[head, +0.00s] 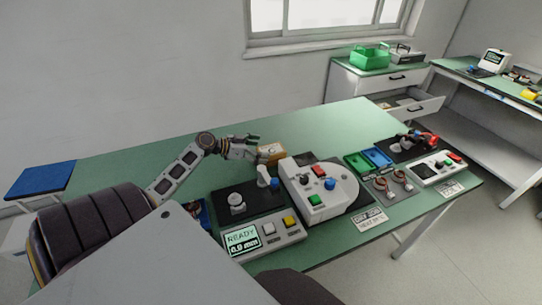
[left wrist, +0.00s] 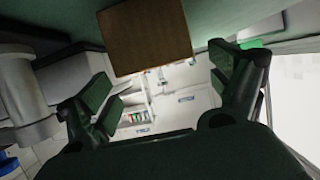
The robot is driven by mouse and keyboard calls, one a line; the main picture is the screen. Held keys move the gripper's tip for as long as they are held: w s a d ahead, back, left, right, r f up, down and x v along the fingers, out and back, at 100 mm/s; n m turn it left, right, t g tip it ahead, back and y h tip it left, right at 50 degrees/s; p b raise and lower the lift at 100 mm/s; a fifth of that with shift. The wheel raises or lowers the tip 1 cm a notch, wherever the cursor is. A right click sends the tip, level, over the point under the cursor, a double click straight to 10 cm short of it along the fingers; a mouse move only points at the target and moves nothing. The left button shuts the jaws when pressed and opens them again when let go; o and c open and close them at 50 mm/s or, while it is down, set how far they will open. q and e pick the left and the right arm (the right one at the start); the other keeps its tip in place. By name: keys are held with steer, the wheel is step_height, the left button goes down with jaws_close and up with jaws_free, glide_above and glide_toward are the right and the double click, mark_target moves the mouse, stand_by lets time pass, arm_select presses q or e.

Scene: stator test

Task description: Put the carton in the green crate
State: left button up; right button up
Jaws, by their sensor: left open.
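The carton (head: 271,152) is a small orange-brown box on the green table, behind the white test machine. It shows as a brown face at the top of the left wrist view (left wrist: 146,36). My left gripper (head: 254,146) is open, close to the carton's left side in the head view. In the left wrist view its two dark green fingers (left wrist: 168,82) are spread apart, with the carton ahead of them; contact cannot be told. The green crate (head: 370,57) stands on the cabinet at the back right. My right gripper is not in view.
A white test machine (head: 318,190) and a READY display unit (head: 262,236) stand in front of the carton. Small green and blue trays (head: 377,157) lie to the right. A grey box (head: 405,55) stands beside the crate. A cabinet drawer (head: 414,106) is open. The table's far middle is clear.

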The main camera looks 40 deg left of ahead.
mark_target(270, 149)
arm_select(q)
steer(key=shift+w+d+f, duration=0.15)
steer(key=shift+w+d, duration=0.1)
steer(key=shift+w, duration=0.25)
steer(key=shift+x, duration=0.8)
steer(key=shift+p+x, duration=0.3)
steer(key=shift+x, duration=0.6)
steer(key=shift+w+f, duration=0.1)
steer(key=shift+w, duration=0.05)
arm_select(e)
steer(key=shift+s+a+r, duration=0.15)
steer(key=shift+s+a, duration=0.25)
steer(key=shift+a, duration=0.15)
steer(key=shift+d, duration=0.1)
